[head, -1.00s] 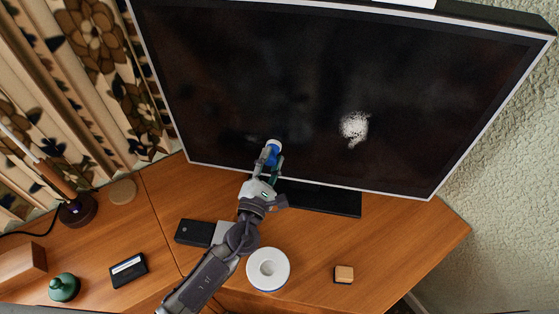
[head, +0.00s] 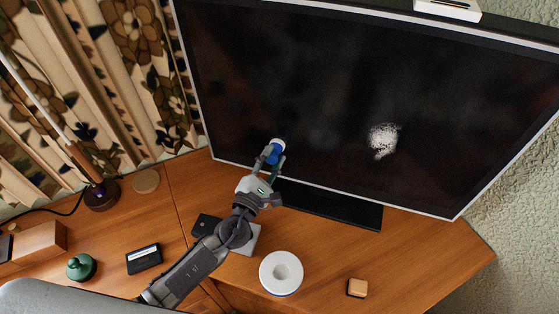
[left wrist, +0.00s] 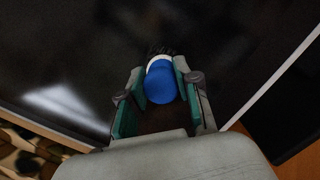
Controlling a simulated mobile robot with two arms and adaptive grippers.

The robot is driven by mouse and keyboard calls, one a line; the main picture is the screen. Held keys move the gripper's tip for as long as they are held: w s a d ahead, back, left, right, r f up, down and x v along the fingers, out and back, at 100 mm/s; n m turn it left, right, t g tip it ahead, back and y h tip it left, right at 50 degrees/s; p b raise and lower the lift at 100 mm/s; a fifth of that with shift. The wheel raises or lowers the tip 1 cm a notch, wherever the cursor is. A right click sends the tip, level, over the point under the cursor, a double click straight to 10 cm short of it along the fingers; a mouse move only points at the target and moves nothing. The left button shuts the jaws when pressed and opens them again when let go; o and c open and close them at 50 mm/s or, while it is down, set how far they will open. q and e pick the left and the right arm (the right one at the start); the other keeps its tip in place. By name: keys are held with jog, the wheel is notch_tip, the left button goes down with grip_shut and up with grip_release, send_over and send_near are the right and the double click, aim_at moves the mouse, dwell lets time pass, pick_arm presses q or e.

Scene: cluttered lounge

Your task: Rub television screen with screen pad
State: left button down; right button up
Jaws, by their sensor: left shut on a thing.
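The television (head: 340,75) stands on the wooden cabinet, its dark screen framed in silver. A white speckled smudge (head: 383,140) marks the screen right of centre. My left gripper (head: 271,160) is in front of the lower left of the screen, left of the smudge. It is shut on the screen pad (head: 279,144), which has a blue body and a white face turned to the screen. The left wrist view shows the pad's blue end (left wrist: 161,84) between the green-lined fingers. I cannot tell whether the white face touches the screen. My right gripper is not in view.
On the wooden cabinet (head: 330,255) are a white round roll (head: 281,272), a small tan block (head: 357,288), a black cassette-like box (head: 144,258), a green knobbed object (head: 81,267) and a lamp (head: 102,194). A white box (head: 448,9) sits atop the television. Patterned curtains hang left.

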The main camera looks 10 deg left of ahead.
pick_arm(q)
jog(key=shift+w+a, duration=0.2)
jog(key=shift+a, duration=0.65)
jog(key=shift+d+r+v, duration=0.1)
jog(key=shift+v, duration=0.9)
jog(key=shift+d+r+v, duration=0.1)
jog(key=shift+d+v, duration=0.05)
jog(key=shift+v, duration=0.8)
jog(key=shift+d+r+v, duration=0.1)
jog(key=shift+v, duration=0.9)
jog(key=shift+s, duration=0.25)
jog(key=shift+v, duration=1.4)
jog(key=shift+d+r, duration=0.15)
